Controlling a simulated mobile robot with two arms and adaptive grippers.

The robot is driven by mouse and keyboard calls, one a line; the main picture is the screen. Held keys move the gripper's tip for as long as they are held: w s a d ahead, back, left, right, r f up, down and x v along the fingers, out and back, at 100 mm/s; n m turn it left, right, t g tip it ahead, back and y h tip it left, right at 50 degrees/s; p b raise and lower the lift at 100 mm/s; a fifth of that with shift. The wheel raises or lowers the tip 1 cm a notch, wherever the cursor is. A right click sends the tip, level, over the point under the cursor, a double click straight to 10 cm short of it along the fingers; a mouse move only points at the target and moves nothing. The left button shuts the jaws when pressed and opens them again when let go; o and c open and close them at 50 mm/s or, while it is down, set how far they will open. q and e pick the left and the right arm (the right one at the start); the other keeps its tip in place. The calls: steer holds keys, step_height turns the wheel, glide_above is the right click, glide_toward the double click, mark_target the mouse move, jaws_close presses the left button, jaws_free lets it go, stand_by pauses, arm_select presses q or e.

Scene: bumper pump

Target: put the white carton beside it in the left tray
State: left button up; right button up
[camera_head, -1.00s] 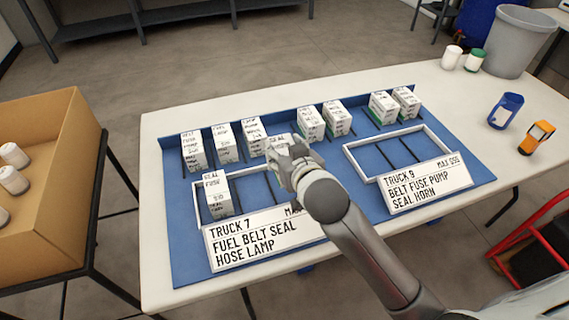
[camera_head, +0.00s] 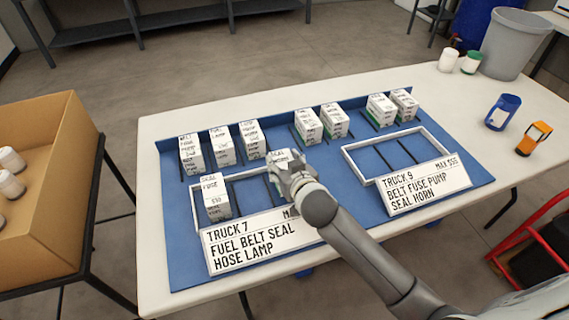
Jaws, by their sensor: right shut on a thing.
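My right gripper (camera_head: 291,173) is shut on a white carton (camera_head: 281,156) over the right end of the left tray (camera_head: 195,208). The gripper hides most of that carton, and I cannot tell whether it touches the tray floor. The left tray has a white frame with dark dividers and a "TRUCK 7" sign (camera_head: 258,240) at its front. Another white carton (camera_head: 215,200) stands upright in its leftmost compartment. My left gripper is not in view.
Several white cartons (camera_head: 222,143) stand along the back of the blue mat (camera_head: 185,262), some with green bases (camera_head: 308,127). The right tray (camera_head: 348,160), signed "TRUCK 9", is empty. A blue container (camera_head: 503,112) and an orange device (camera_head: 534,138) stand at right. A cardboard box (camera_head: 70,160) is at left.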

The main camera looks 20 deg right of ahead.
steer(key=shift+f, duration=0.55)
steer(key=o, duration=1.3)
steer(key=shift+o, duration=0.2)
steer(key=shift+r, duration=0.6)
steer(key=v, duration=1.2)
